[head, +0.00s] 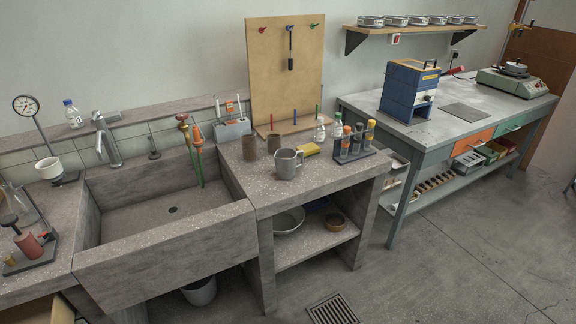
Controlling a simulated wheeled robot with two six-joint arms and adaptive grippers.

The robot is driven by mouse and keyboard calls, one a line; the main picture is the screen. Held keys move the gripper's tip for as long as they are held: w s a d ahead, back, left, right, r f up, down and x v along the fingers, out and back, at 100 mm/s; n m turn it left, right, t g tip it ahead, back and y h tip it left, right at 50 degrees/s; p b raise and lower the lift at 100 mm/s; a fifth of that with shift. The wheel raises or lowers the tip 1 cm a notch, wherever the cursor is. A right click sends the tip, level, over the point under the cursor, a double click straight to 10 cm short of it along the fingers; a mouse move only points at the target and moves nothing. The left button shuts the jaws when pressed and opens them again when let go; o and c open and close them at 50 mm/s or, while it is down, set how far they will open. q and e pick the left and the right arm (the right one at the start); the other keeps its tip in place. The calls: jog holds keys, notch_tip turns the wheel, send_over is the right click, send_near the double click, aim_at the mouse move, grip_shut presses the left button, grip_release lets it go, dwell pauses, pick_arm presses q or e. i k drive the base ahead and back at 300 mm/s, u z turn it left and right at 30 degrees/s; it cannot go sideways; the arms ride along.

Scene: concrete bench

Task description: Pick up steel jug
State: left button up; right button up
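A grey metal jug (288,164) with a side handle stands upright on the concrete bench top (262,196), to the right of the sink. I take it for the steel jug. Neither of my grippers shows in the head view, so nothing of mine is seen touching the jug.
A rack of capped tubes (352,146) and a yellow block (306,149) stand right of the jug. A wooden pegboard (284,75) rises behind. The concrete sink (165,247) lies left. The bench top in front of the jug is clear.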

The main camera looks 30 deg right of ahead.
aim_at(290, 163)
jog(key=u, duration=0.1)
jog(key=k, duration=0.45)
jog(key=z, duration=0.9)
jog(key=i, duration=1.15)
jog(key=u, duration=0.75)
